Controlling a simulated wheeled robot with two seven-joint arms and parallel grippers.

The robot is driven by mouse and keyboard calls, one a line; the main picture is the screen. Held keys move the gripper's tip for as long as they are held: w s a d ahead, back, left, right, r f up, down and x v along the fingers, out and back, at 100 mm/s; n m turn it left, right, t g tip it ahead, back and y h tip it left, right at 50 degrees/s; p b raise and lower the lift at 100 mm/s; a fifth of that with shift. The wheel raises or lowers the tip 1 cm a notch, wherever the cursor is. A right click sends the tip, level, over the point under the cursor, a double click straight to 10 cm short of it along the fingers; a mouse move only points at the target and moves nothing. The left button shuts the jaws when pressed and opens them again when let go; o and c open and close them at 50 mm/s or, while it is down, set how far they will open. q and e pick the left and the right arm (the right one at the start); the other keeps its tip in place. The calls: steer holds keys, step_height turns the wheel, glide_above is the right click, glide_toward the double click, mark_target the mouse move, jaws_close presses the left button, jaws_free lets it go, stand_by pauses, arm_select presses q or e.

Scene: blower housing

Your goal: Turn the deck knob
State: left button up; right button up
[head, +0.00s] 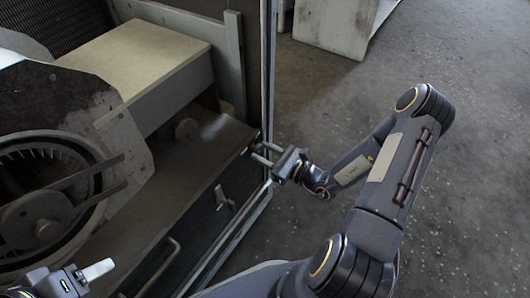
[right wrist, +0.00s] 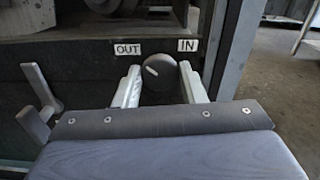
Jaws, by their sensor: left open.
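The deck knob (right wrist: 159,73) is a dark round knob with a short white mark, on the front face of the housing's deck, below an OUT label (right wrist: 127,50) and an IN label (right wrist: 188,45). Its mark slants toward the upper left. My right gripper (right wrist: 159,77) is open, with one pale finger on each side of the knob and a narrow gap showing beside it. In the head view my right gripper (head: 262,154) is at the deck's right front end. My left gripper (head: 92,275) is open and empty at the lower left, partly cut off by the frame.
A grey lever (right wrist: 40,98) stands left of the knob on the same face; it also shows in the head view (head: 222,198). A bar handle (head: 162,262) is nearer. The round blower housing (head: 60,190) is at left. An upright post (head: 267,70) stands behind my right gripper. Open floor lies right.

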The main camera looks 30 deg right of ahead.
steer(key=c, duration=0.4)
steer(key=shift+r+m+p, duration=0.2)
steer(key=shift+m+p, duration=1.4)
steer(key=shift+p, duration=0.3)
steer(key=shift+c, duration=0.2)
steer(key=m+p, duration=0.2)
steer(key=m, duration=0.1)
steer(key=shift+f+p, duration=0.1)
steer(key=shift+p, duration=0.2)
steer(key=shift+d+f+m+p, duration=0.1)
steer(key=shift+m+p, duration=0.75)
steer(key=shift+m, duration=0.95)
steer(key=o, duration=1)
